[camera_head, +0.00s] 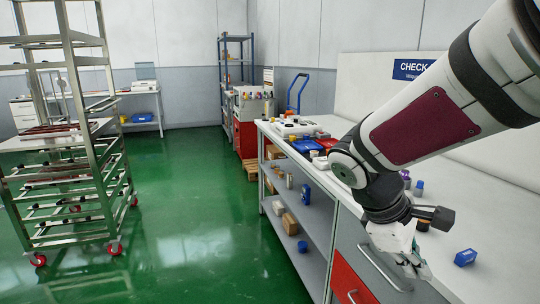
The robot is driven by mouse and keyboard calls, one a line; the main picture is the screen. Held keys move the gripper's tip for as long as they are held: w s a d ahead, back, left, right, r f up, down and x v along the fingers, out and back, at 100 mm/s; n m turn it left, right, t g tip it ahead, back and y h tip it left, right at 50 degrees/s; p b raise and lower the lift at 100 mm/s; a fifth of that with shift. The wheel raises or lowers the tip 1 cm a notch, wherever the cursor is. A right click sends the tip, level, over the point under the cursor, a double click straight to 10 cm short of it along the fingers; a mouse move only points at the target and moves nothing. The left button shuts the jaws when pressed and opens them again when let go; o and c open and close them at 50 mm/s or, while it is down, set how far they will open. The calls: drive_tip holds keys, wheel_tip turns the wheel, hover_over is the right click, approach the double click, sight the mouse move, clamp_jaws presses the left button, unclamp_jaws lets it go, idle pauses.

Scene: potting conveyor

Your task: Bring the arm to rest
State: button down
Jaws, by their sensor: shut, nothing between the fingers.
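My arm reaches in from the upper right of the head view, with its white link and dark red panel in front of the bench. My gripper (402,252) hangs below the dark wrist joint, over the front edge of the white bench top (468,233). The fingers are shut and I see nothing held between them. The fingertips are small and pale against the bench front, so their detail is hard to make out. The arm hides part of the bench top behind it.
A blue block (465,257) lies on the bench right of my gripper. Blue and red trays (308,146) sit farther back. Shelves below hold boxes (289,223). A metal rack trolley (85,130) stands at left. The green floor (190,200) between is clear.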

drive_tip(key=s+a+r+m+t+y, duration=0.1)
drive_tip(key=s+a+m+y, duration=0.3)
drive_tip(key=s, duration=0.6)
drive_tip(key=s+a+r+m+y, duration=0.1)
drive_tip(key=s+a+m+y, duration=0.1)
drive_tip(key=s+m, duration=0.65)
wheel_tip(320, 180, up, 18)
drive_tip(key=s+n+t+p, duration=0.2)
drive_tip(key=t+p, duration=0.1)
drive_tip(key=p, duration=1.2)
drive_tip(key=shift+d+f+y, duration=0.2)
drive_tip(key=shift+f+y, duration=0.05)
drive_tip(key=shift+y, duration=0.05)
drive_tip(key=shift+n, duration=0.25)
